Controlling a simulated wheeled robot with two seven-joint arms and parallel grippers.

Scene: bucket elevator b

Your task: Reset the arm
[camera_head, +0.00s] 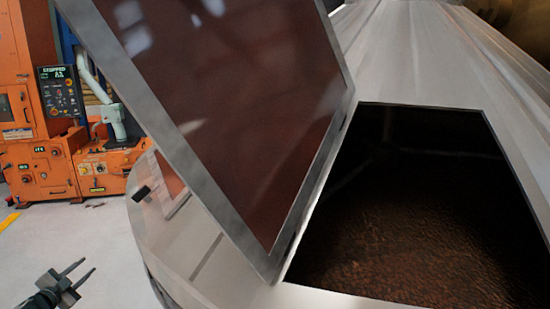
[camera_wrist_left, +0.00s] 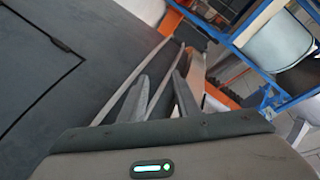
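My left gripper (camera_head: 80,271) is at the lower left of the head view, over the pale floor. Its two fingers stand apart with nothing between them. It also shows in the left wrist view (camera_wrist_left: 162,76), again with a gap between the fingers. In the head view it is to the left of the large metal vessel (camera_head: 425,45) and apart from it. My right gripper is in neither view.
The vessel's hatch lid (camera_head: 235,95) is tilted up beside a dark opening (camera_head: 410,210) with brown material inside. An orange machine (camera_head: 45,165) with a control screen (camera_head: 60,88) stands at the left. Blue shelving (camera_wrist_left: 245,40) shows in the wrist view. The floor (camera_head: 85,235) at lower left is clear.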

